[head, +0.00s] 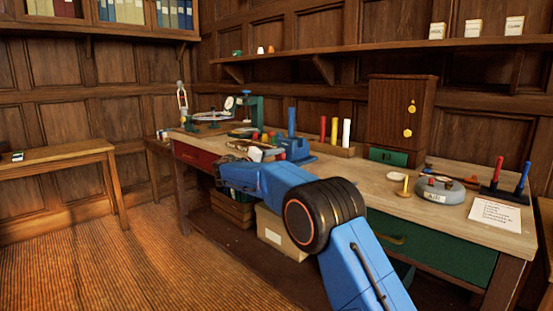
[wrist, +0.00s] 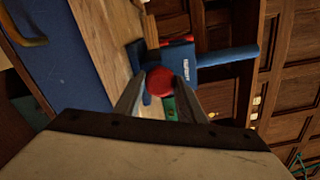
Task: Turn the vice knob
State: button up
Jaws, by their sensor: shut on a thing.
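The vice is blue and stands on the workbench, with a tall blue post, in the head view (head: 295,147). In the wrist view the vice (wrist: 190,66) appears turned on its side, with a small white label. Its round red knob (wrist: 160,79) sits between the fingertips of my gripper (wrist: 158,92). The two grey fingers are shut on the knob from both sides. In the head view my gripper (head: 262,153) is at the left side of the vice. I cannot make out the knob clearly there.
The wooden workbench (head: 462,215) also carries coloured rods behind the vice, a brown cabinet (head: 400,112), a grey round object (head: 440,190), a note card (head: 495,213) and a red and blue-handled stand (head: 503,190). Small coloured pieces and a green stand lie further left.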

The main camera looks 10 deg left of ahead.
jog(key=shift+a+f+n, duration=0.1)
jog(key=shift+f+n, duration=0.05)
jog(key=shift+n, duration=1.15)
jog(key=o, duration=1)
jog(key=shift+o, duration=0.2)
jog(key=v, duration=1.7)
jog(key=shift+s, duration=0.2)
jog(key=shift+a, duration=0.15)
